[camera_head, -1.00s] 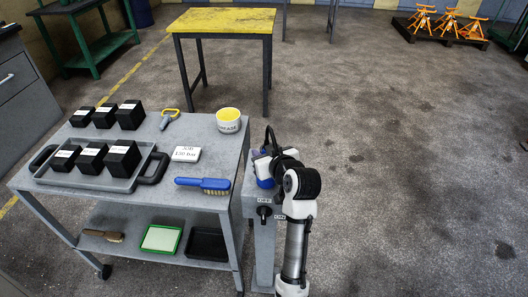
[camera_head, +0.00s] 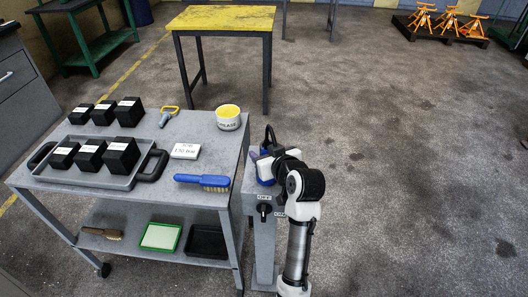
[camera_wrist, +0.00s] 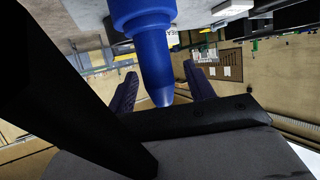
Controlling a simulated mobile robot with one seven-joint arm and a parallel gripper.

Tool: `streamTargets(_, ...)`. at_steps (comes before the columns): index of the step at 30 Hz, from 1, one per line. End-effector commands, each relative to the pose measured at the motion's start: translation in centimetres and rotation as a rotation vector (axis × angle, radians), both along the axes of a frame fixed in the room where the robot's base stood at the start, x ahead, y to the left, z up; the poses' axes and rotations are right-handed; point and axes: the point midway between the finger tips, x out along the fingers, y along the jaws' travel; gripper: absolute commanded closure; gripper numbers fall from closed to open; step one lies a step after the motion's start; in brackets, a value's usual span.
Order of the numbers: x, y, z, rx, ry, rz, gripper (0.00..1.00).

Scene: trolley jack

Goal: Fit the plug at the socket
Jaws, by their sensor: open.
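A blue plug-like body (camera_wrist: 150,45) with a wide collar and a tapered end fills the top middle of the wrist view. Its tapered end points toward my gripper (camera_wrist: 161,88), whose two dark fingers stand apart on either side of it. My gripper is open. In the head view my gripper (camera_head: 262,160) is at the top of the grey post (camera_head: 263,245), beside a bit of blue (camera_head: 265,182). My wrist partly hides this spot. The socket itself is not clearly seen, and I cannot tell how deep the plug sits.
A black switch knob (camera_head: 264,210) with an OFF label is on the post. The grey trolley (camera_head: 215,150) stands close on the left, bearing a blue brush (camera_head: 202,182), a grease tub (camera_head: 228,118) and black blocks. Floor on the right is clear.

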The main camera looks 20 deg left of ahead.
Motion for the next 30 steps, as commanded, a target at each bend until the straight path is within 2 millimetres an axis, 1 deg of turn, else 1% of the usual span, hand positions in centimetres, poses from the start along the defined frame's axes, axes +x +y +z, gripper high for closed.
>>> streamTargets(2,-1.0,-1.0,0.3,0.000,-0.003,-0.002,0.47)
streamTargets(9,-4.7,-5.0,2.6,0.000,-0.005,-0.004,0.47)
streamTargets(13,-6.5,-6.8,3.8,-0.001,-0.004,-0.002,0.47)
streamTargets(14,-6.7,-7.0,4.4,0.000,0.001,-0.001,0.47)
streamTargets(16,-7.2,-7.5,4.6,0.000,0.003,-0.003,0.47)
streamTargets(21,-7.9,-8.1,4.8,-0.001,0.001,0.000,0.47)
streamTargets(30,-8.0,-8.2,4.7,0.000,0.000,0.000,0.47)
